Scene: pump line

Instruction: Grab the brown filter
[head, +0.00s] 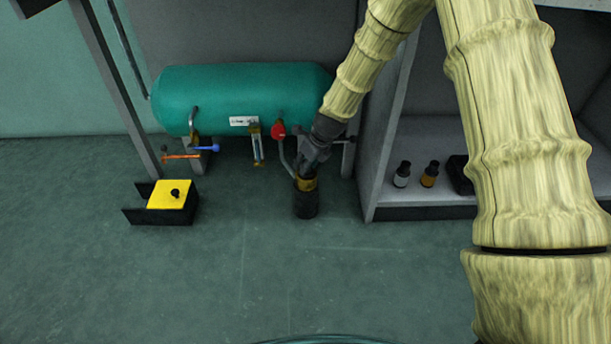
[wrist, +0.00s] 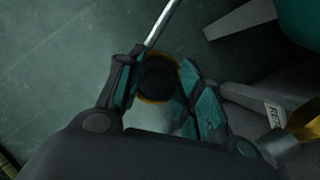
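A short cylinder (head: 306,205) with a black lower body and a brown-amber band at its top stands on the floor below the tank. My gripper (head: 309,168) is right above it, pointing down, its fingertips near the amber band. In the wrist view, a dark round top with an amber rim (wrist: 157,80) shows between the two spread fingers (wrist: 156,75), partly hidden by the right one. Whether the fingers touch it is not clear. A small amber bottle-like piece with a black cap (head: 429,175) stands on the shelf, with a white one (head: 402,175) beside it.
The green tank (head: 235,95) with a red valve (head: 278,130) and thin pipes is close behind my gripper. The grey shelf's side panel (head: 385,135) stands just right. A yellow-topped box (head: 172,194) is at left. The floor in front is clear.

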